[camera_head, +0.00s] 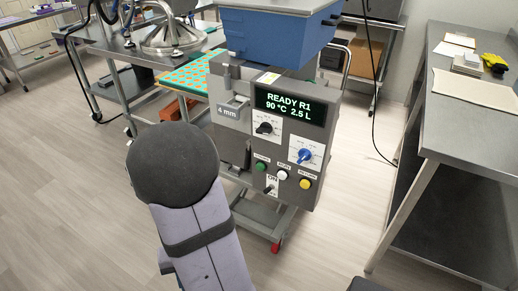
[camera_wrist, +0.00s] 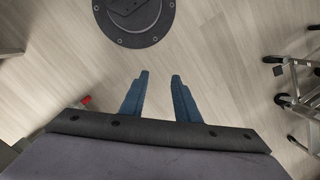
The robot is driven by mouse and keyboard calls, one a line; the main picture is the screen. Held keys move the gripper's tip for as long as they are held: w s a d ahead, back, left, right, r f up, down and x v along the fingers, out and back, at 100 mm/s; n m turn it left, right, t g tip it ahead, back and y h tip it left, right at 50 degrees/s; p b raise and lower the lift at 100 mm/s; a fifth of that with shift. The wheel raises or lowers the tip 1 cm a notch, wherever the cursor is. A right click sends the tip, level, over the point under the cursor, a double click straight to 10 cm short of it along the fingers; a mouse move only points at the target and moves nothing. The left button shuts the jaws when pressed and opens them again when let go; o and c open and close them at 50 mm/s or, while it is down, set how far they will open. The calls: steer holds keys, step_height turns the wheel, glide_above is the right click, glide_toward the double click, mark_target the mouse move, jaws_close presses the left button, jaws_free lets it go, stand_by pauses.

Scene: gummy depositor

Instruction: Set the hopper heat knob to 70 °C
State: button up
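The depositor's grey control panel (camera_head: 240,140) stands in the middle of the head view, under a blue hopper (camera_head: 270,35). Its display (camera_head: 289,104) reads "READY R1, 90 °C 2.5 L". A black knob (camera_head: 264,128) on a white dial plate sits below the display. A blue knob (camera_head: 304,155) on a second white plate sits lower right. The dial markings are too small to read, so I cannot tell which is the heat knob. My gripper (camera_wrist: 158,84) shows in the wrist view, with two blue fingers apart and nothing between them, above the floor. Neither knob shows there.
Green (camera_head: 261,166), white (camera_head: 282,174) and yellow (camera_head: 305,183) buttons and a switch (camera_head: 270,190) sit below the knobs. A steel table (camera_head: 470,130) stands at right. A bench with a teal tray (camera_head: 190,75) is behind left. Open floor lies in front.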

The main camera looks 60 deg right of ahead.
steer(key=w+d+f+m+t+h, duration=0.3)
steer(key=w+d+m, duration=0.35)
steer(key=d, duration=0.25)
steer(key=m+g+h, duration=0.2)
steer(key=m+h, duration=1.5)
steer(key=m, duration=0.2)
glide_toward(262, 133)
steer(key=shift+w+d+r+b, duration=0.1)
steer(key=shift+d+b, duration=0.25)
steer(key=shift+d, duration=0.05)
steer(key=shift+d, duration=0.1)
steer(key=shift+d+p, duration=0.6)
steer(key=shift+d, duration=3)
jaws_close()
